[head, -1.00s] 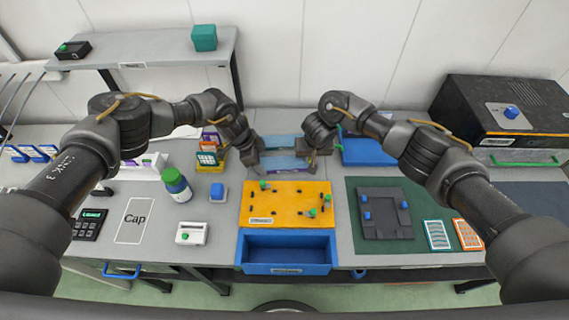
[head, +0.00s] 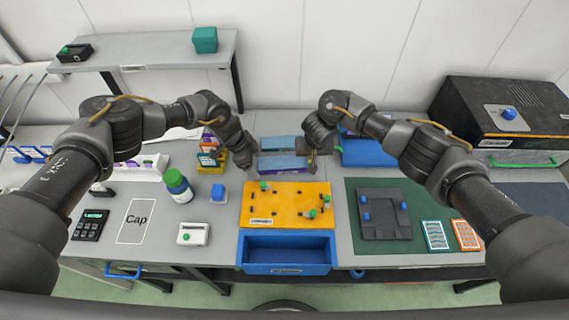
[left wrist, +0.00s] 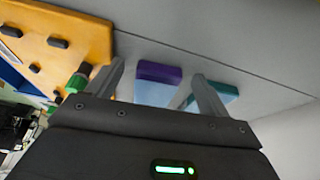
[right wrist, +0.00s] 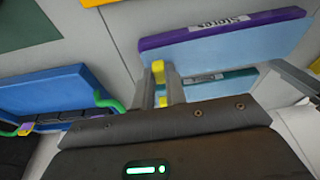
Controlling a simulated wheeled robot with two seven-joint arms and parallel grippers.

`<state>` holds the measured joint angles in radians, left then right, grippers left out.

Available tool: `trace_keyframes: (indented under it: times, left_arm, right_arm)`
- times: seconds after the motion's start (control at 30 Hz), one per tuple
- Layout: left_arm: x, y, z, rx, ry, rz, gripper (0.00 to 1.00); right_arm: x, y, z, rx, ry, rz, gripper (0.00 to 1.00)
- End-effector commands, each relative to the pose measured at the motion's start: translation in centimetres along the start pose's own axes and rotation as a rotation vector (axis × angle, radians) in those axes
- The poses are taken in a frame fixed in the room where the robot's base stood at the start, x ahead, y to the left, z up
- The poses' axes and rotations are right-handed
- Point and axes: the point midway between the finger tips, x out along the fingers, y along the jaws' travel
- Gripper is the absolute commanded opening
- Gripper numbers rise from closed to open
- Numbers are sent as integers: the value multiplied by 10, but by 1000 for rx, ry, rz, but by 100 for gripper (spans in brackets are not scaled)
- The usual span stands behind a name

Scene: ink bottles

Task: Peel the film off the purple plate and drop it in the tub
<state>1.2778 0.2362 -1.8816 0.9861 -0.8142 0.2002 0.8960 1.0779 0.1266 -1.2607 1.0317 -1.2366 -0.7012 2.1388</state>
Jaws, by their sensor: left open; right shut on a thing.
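The purple plate (head: 284,173) lies flat at the back middle of the bench, with a pale blue film (head: 285,162) over its top. In the right wrist view its purple edge (right wrist: 165,41) carries a label and the film (right wrist: 240,46) looks flat. My right gripper (head: 312,172) is shut on a small yellow tab (right wrist: 158,70) at the plate's near right side. My left gripper (head: 245,163) is open and empty at the plate's left end; the plate shows beyond its fingers in the left wrist view (left wrist: 158,73). An open blue tub (head: 285,252) stands at the front, seemingly empty.
A teal-edged plate (right wrist: 215,80) lies behind the purple one. An orange board (head: 286,205) with green-topped pegs is in front. A blue container (head: 368,152) with a green handle stands right. A bottle (head: 177,187) and a small yellow rack (head: 212,160) are left.

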Motion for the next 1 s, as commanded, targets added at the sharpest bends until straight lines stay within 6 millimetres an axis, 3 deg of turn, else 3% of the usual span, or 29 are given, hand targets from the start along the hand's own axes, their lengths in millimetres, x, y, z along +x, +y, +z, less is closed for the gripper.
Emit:
trace_keyframes:
  times: [0.43, 0.83, 1.0]
  left_arm:
    - [-15, 0, 22, 0, 0, -1, 80]
    - [-16, 0, 25, 1, 0, -1, 80]
    - [-30, 0, 24, -1, 0, -1, 80]
  right_arm:
    - [-11, 0, -3, 0, 0, 0, 0]
    - [-11, 0, -3, 0, 0, 0, 0]
    - [-24, 0, -7, 0, 0, 0, 0]
